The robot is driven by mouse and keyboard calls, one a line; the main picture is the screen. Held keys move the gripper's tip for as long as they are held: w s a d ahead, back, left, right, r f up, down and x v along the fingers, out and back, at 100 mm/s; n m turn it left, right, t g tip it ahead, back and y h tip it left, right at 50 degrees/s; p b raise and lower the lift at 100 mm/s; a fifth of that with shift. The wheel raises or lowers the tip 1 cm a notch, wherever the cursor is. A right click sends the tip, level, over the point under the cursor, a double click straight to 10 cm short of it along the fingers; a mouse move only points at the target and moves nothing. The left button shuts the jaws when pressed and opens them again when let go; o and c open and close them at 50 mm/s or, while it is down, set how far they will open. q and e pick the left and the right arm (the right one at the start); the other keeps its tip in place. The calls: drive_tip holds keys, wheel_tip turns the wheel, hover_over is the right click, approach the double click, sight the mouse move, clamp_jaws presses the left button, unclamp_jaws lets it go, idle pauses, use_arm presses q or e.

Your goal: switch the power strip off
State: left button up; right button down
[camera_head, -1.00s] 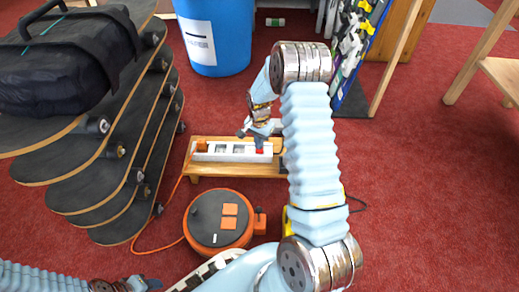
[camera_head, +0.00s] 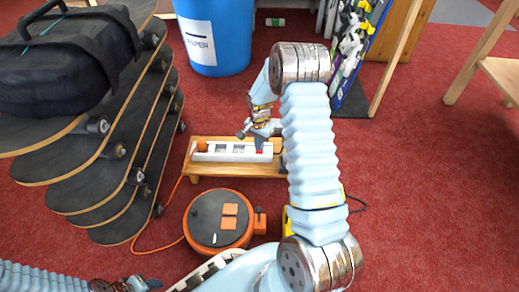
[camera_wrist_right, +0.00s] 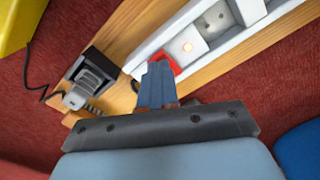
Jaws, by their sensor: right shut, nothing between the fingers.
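The white power strip (camera_head: 226,152) lies on a low wooden bench (camera_head: 240,172). Its red switch (camera_wrist_right: 172,63) is at the strip's right end in the head view. My right gripper (camera_wrist_right: 158,66) is shut and empty, with its blue fingertips right at the switch and partly covering it. I cannot tell whether they press on it or which way the rocker is tilted. In the head view my right gripper (camera_head: 260,146) points down at that end. My left gripper (camera_head: 152,284) is at the bottom edge, far from the strip; its fingers are too small to read.
An orange cable reel (camera_head: 217,222) stands in front of the bench. Stacked skateboards (camera_head: 110,175) with a black bag (camera_head: 70,60) are at left. A blue bin (camera_head: 213,40) stands behind. A black box with a grey plug (camera_wrist_right: 85,85) sits beside the strip. Red carpet is clear at right.

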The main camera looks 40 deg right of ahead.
drive_tip(key=shift+f, duration=0.7)
drive_tip(key=shift+r, duration=0.15)
drive_tip(key=shift+r+p, duration=2.45)
drive_tip(key=shift+r, duration=0.95)
